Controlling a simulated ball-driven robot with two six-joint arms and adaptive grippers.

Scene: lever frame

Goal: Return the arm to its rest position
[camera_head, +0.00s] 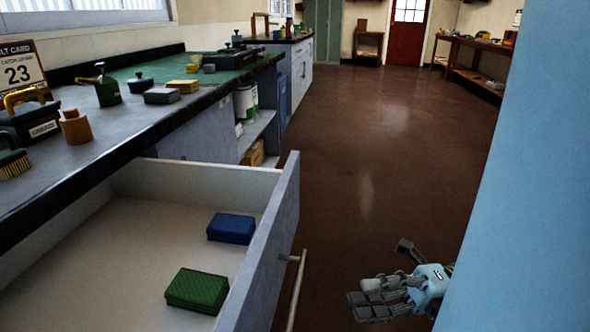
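My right gripper (385,283) shows at the lower right of the head view, low over the brown floor and to the right of the open drawer. Its fingers point left and look spread apart, with nothing between them. It is apart from the drawer's bar handle (296,290). A light blue arm link of mine (535,200) fills the right edge and hides what lies behind it. My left gripper is not in the view.
The open drawer (70,285) holds a green box (197,290) and a blue box (231,228). The counter (130,122) above carries a green can (107,88), a black caddy (30,120) and a brush (12,160). The floor (390,150) ahead is clear.

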